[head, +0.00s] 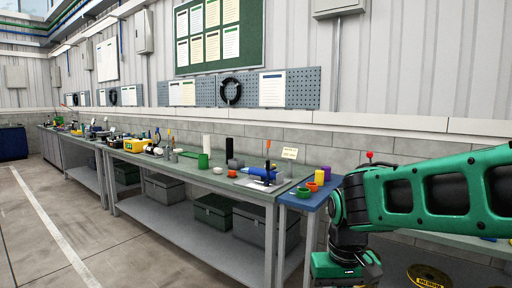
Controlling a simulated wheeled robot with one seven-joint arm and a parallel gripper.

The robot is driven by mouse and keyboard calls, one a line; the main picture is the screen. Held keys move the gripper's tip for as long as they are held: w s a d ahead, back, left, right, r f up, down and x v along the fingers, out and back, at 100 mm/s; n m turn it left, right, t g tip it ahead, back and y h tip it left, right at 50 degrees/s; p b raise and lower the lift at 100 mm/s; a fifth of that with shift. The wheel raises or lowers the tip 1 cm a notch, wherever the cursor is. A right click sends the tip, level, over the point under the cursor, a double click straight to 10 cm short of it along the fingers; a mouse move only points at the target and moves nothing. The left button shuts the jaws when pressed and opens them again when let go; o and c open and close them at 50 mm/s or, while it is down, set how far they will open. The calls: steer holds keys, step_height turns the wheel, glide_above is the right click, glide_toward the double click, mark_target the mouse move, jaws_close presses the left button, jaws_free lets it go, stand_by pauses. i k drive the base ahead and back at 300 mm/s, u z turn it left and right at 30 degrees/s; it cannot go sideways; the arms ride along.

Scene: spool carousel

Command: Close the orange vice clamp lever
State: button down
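A thin upright lever with an orange tip (268,144) stands at the right end of the long workbench. It rises beside a blue tool or clamp body (257,172), which lies on a pale plate. Whether the lever belongs to this blue body is too small to tell. The lever appears upright. My green arm fills the right side of the head view, well to the right of the lever and nearer the camera. My gripper's fingers are not visible; the arm runs down out of the bottom edge.
The long grey workbench (197,176) holds a green cylinder (203,161), a dark cylinder (229,150) and a yellow device (135,145). A blue-topped table (312,198) with coloured cups adjoins its right end. The floor (70,225) at left is clear.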

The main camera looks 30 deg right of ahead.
mark_target(268, 142)
steer(key=z, duration=0.35)
steer(key=i, duration=1.35)
steer(key=z, duration=0.5)
